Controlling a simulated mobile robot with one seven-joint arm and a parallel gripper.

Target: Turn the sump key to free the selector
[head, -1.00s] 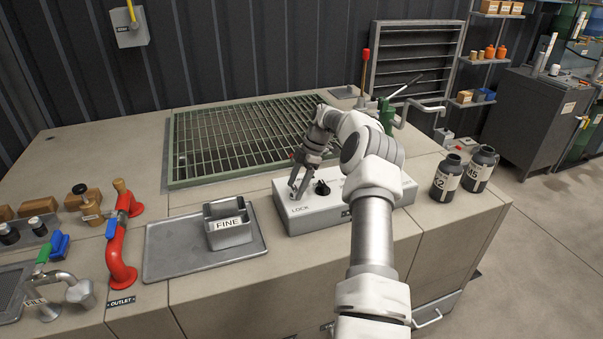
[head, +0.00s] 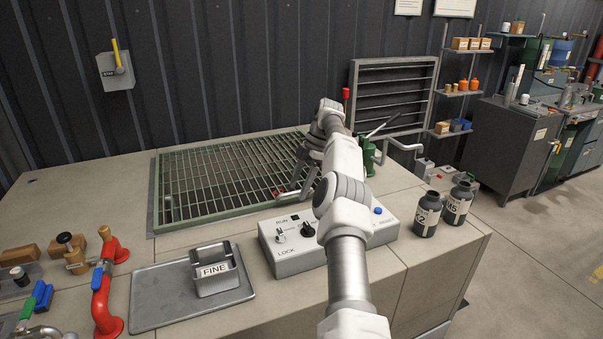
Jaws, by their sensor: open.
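The pale control box (head: 290,262) stands on the bench in front of the grating, with LOCK lettered on its front left. The small silver sump key (head: 280,237) sits upright in its top left, and its exact angle is too small to tell. The black selector knob (head: 308,230) is just right of the key. My gripper (head: 284,192) is open and empty, beyond the box over the near right part of the grating, clear of the key and the knob. My arm hides the middle of the box.
The green-framed grating (head: 215,180) lies behind. A grey tray (head: 160,305) with a FINE bin (head: 215,275) is at left, beside red outlet pipe (head: 103,300). A blue button (head: 378,210) and two dark bottles (head: 427,215) (head: 459,203) are at right.

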